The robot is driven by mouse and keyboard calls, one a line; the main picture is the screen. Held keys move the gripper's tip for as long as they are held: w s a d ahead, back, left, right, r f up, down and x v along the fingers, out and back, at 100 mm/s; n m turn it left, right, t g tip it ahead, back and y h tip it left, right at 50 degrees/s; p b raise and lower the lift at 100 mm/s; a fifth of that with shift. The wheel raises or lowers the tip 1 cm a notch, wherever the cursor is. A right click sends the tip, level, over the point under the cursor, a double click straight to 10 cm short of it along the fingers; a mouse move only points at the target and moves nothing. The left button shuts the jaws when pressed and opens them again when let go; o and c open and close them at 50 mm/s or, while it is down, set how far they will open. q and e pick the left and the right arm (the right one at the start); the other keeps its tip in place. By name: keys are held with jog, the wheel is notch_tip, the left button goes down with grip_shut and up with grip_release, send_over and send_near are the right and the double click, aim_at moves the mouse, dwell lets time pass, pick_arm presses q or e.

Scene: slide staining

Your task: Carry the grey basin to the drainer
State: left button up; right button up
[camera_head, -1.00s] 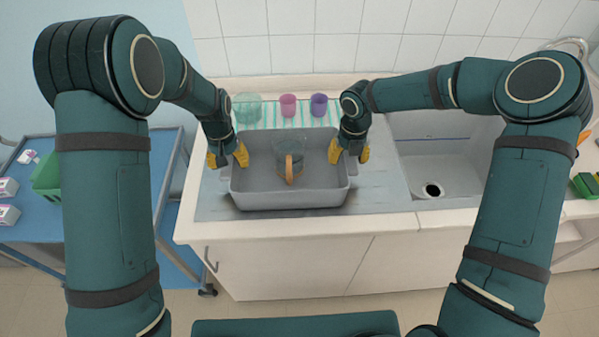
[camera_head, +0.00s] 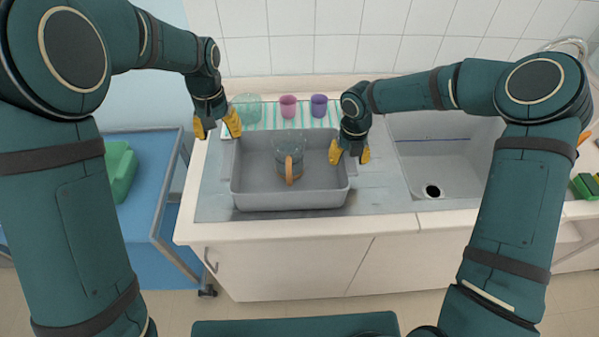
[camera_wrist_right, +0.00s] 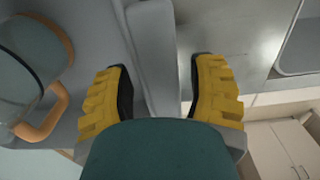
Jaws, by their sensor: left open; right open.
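The grey basin (camera_head: 290,199) rests on the metal drainer (camera_head: 376,190) beside the sink. A clear jug (camera_head: 288,155) with an orange-brown handle stands in the basin. My left gripper (camera_head: 217,128) is open and empty above the basin's left back corner, clear of it. My right gripper (camera_head: 349,153) is open at the basin's right end. In the right wrist view, the basin's wall (camera_wrist_right: 153,60) runs between the open yellow fingers (camera_wrist_right: 160,95), with gaps on both sides.
A glass bowl (camera_head: 247,108), a pink cup (camera_head: 288,106) and a purple cup (camera_head: 319,105) stand on a striped cloth behind the basin. The sink (camera_head: 445,165) is to the right. A blue trolley (camera_head: 150,200) with a green container (camera_head: 118,170) is to the left.

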notch_tip(320, 180, up, 12)
dwell(0.5)
dwell(0.5)
